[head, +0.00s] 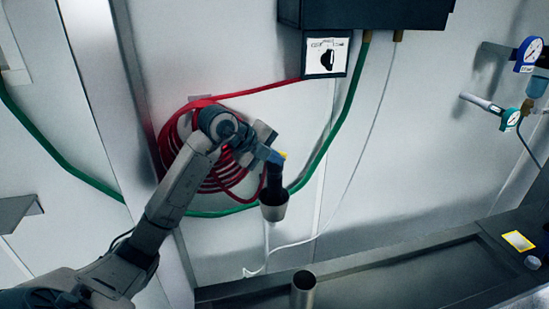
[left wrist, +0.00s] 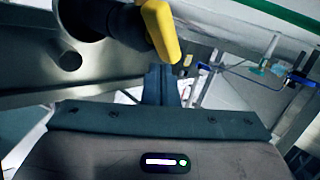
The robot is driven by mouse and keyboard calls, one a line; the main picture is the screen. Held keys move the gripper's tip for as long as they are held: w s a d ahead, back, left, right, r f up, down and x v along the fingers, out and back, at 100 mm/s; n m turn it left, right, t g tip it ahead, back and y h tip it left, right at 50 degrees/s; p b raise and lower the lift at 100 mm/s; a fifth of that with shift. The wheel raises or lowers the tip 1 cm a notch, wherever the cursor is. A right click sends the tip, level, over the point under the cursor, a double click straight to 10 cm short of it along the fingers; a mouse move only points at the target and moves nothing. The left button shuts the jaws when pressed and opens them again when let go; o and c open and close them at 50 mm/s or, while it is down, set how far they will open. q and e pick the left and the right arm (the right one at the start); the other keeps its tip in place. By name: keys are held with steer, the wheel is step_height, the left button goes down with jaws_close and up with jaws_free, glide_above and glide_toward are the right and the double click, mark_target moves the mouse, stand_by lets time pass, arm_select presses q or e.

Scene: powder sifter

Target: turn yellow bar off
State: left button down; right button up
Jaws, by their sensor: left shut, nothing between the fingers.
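The yellow bar (left wrist: 163,30) is a short handle on a dark round fitting (left wrist: 92,16), near the top of the left wrist view. In the head view only a small yellow bit of it (head: 283,154) shows, right at my left gripper's tip. My left gripper (head: 270,155) is shut and empty, in front of the red hose coil. In the left wrist view its fingers (left wrist: 162,82) are just below the bar's lower end; whether they touch it I cannot tell. Below the gripper in the head view hangs a dark pipe with a grey cup-shaped end (head: 273,211). My right gripper is not in view.
A red hose coil (head: 174,150) and a green hose (head: 347,113) run along the wall. A dark box (head: 365,14) is above, with a sign (head: 326,54) under it. Gauges (head: 528,54) stand at right. An upright metal tube (head: 303,289) is at the bottom.

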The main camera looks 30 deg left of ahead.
arm_select(q)
steer(key=shift+w+d, duration=0.15)
steer(key=shift+d, duration=0.1)
stand_by(0.6)
steer(key=shift+w+d, duration=0.1)
steer(key=shift+w, duration=0.05)
stand_by(0.3)
stand_by(0.5)
stand_by(0.9)
